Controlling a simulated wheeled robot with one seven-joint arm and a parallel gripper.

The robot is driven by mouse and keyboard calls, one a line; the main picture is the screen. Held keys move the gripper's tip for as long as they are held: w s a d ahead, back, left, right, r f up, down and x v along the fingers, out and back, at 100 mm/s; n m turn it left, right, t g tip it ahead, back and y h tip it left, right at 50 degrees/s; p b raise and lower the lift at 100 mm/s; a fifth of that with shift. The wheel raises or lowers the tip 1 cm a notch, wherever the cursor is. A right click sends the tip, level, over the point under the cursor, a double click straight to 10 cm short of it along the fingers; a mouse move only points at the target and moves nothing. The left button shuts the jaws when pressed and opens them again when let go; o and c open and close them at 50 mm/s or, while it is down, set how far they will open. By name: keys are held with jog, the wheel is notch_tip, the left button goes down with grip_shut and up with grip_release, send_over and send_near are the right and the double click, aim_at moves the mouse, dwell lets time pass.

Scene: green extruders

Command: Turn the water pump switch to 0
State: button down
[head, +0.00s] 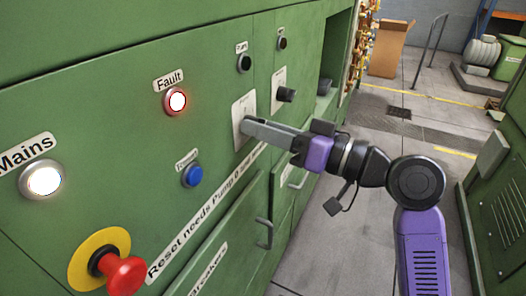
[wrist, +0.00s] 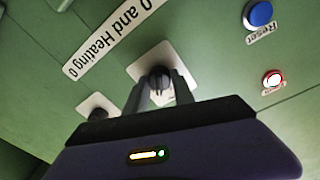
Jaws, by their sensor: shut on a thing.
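The dark pump switch knob (wrist: 160,72) sits on a white plate (wrist: 140,64) on the green panel in the wrist view. My gripper (wrist: 159,83) is shut on this knob, with one finger on each side of it. In the head view my gripper (head: 247,127) reaches in from the right, its fingertips at the white plate (head: 240,106) under the lamp labelled as the pump. The fingers hide the knob there. I cannot read the switch's markings or tell which position the knob points to.
A second black knob (head: 287,95) on its own plate is just right of my gripper. A blue button (head: 192,174), lit red Fault lamp (head: 176,101), white Mains lamp (head: 41,179) and red emergency button (head: 125,275) are to the left. Door handles (head: 264,233) stick out below.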

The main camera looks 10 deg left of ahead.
jog(key=n+b, duration=0.1)
jog(key=b, duration=0.2)
jog(key=n+b, duration=0.2)
jog(key=shift+f+n+b, duration=0.3)
jog(key=shift+f+b, duration=0.05)
jog(key=shift+b, duration=0.05)
jog(key=n+b, duration=0.3)
jog(key=b, duration=0.1)
jog(key=shift+r+y, duration=0.2)
jog(key=shift+y, duration=0.1)
jog(key=shift+r+n, duration=0.15)
jog(key=shift+n, duration=0.15)
jog(key=c, duration=1.1)
grip_release()
jog(key=shift+o, duration=0.2)
jog(key=v, duration=0.7)
jog(key=shift+d, duration=0.4)
jog(key=shift+s, duration=0.1)
